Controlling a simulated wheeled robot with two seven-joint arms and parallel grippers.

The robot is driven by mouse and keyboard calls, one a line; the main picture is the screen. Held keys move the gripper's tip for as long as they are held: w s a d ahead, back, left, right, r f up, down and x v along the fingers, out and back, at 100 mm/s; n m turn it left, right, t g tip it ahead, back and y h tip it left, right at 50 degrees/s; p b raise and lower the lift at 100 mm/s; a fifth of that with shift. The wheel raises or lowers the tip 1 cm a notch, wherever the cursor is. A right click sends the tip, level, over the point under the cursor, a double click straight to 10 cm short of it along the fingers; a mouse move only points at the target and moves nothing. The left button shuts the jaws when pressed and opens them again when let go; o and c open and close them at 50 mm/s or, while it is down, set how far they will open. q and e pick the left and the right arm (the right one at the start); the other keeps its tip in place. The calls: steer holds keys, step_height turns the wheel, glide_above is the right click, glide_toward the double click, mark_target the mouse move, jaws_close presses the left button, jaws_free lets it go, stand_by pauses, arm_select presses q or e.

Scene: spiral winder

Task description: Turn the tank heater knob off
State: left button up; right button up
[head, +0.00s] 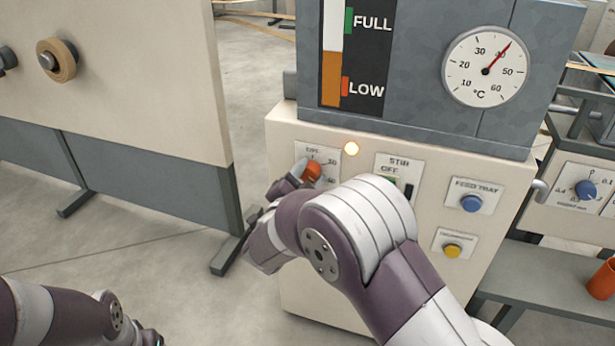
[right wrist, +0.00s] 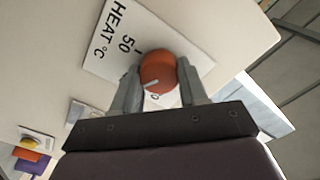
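The tank heater knob is a round orange-red knob (head: 312,170) on a white dial plate (head: 330,153) at the upper left of the cream cabinet front. In the right wrist view the knob (right wrist: 158,70) shows a short white pointer mark, and its plate (right wrist: 112,45) reads "HEAT °C" and "50". My right gripper (head: 298,176) is at the knob; in the right wrist view its two fingers (right wrist: 158,80) lie close against both sides of it, shut on it. The exact setting is hard to read. My left arm shows at the lower left; its gripper is out of view.
The STIR switch (head: 409,190), partly behind my right arm, blue feed tray knob (head: 471,203) and yellow button (head: 452,251) are to the right. Above is a thermometer (head: 486,66) reading roughly 40.

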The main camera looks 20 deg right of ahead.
steer(key=shift+c, duration=0.4)
steer(key=shift+r+n+p, duration=0.15)
steer(key=shift+n+p, duration=0.25)
steer(key=shift+p, duration=0.35)
steer(key=n+p, duration=1.1)
steer(key=p, duration=0.3)
steer(key=shift+a+r, duration=0.1)
steer(key=n+p, duration=0.3)
steer(key=shift+n, duration=0.4)
steer(key=n+p, duration=0.2)
steer(key=shift+n, duration=0.3)
steer(key=n, duration=0.1)
steer(key=n+p, duration=0.1)
steer(key=shift+f+n, duration=0.2)
steer(key=shift+n, duration=0.1)
steer(key=shift+f+n+p, duration=0.15)
steer(key=shift+n+p, duration=0.75)
steer(key=shift+n, duration=0.6)
